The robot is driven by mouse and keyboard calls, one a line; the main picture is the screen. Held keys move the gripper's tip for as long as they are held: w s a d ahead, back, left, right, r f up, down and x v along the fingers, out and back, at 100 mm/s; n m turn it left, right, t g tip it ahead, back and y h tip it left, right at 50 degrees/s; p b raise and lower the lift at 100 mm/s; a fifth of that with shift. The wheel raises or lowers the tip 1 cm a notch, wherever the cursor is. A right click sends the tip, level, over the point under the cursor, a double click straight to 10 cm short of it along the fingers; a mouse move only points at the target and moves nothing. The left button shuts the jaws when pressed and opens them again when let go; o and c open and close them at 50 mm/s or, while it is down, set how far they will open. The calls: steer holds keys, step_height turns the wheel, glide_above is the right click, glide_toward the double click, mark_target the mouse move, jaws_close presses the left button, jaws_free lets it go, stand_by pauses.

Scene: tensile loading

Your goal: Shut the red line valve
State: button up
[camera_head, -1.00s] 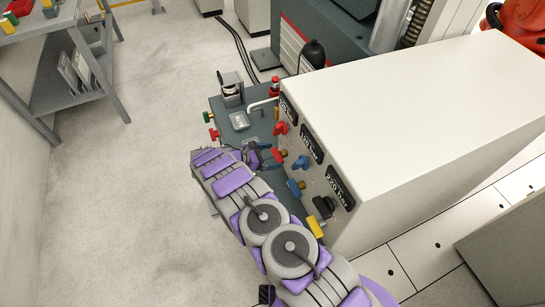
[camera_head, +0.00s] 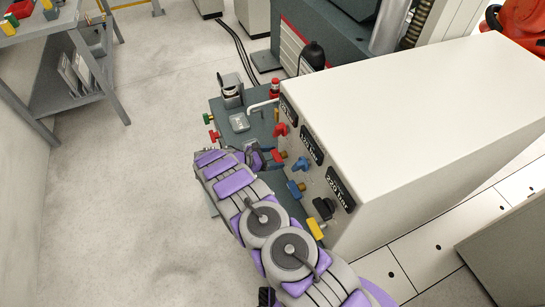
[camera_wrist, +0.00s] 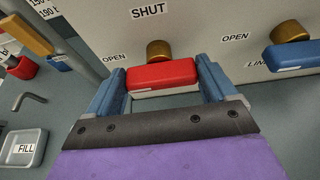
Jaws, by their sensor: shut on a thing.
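The red valve handle (camera_wrist: 160,73) is a red block on a brass stem (camera_wrist: 158,50) in the wrist view. It lies crosswise under the word SHUT, with OPEN printed to its left. My gripper (camera_wrist: 163,82) has one blue finger at each end of the handle and is shut on it. In the head view my gripper (camera_head: 268,157) reaches the front panel of the white cabinet, at the lower red handle (camera_head: 278,155). The arm and fingers partly hide the contact there.
A blue handle (camera_wrist: 291,56) sits close on the right. A yellow handle (camera_wrist: 25,34), a grey tube (camera_wrist: 78,50) and a FILL tray (camera_wrist: 27,148) are on the left. The white cabinet (camera_head: 410,110) blocks the right. Open floor (camera_head: 120,190) lies left.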

steer(key=shift+r+p, duration=0.1)
steer(key=shift+p, duration=0.45)
steer(key=m+p, duration=0.1)
steer(key=p, duration=0.2)
steer(key=shift+s+r+t, duration=0.1)
steer(key=shift+r+t, duration=0.1)
steer(key=shift+t, duration=0.2)
steer(key=m+t+p, duration=0.1)
steer(key=p, duration=0.2)
steer(key=shift+s+d+m+y, duration=0.1)
steer(key=shift+m+y, duration=0.2)
steer(key=shift+y, duration=0.1)
steer(key=shift+s+f+m+t+p, duration=0.15)
steer(key=shift+m+t+p, duration=0.15)
steer(key=shift+m+p, duration=0.6)
steer(key=shift+f+m+t+p, duration=0.3)
steer(key=shift+m+t+p, duration=0.35)
steer(key=shift+p, duration=0.4)
steer(key=m+t+b, duration=0.1)
steer(key=f+m+t+b, duration=0.1)
steer(key=m, duration=0.1)
steer(key=shift+s+m, duration=0.15)
steer(key=shift+m, duration=0.1)
steer(key=shift+s+d+f+m+t+h+b, duration=0.15)
steer(key=shift+m+t+b, duration=0.25)
steer(key=shift+m+b, duration=0.55)
steer(key=shift+a+f+m+t+h+b, duration=0.1)
steer(key=shift+m+t+h+b, duration=0.2)
steer(key=shift+m+b, duration=0.6)
steer(key=shift+m, duration=0.25)
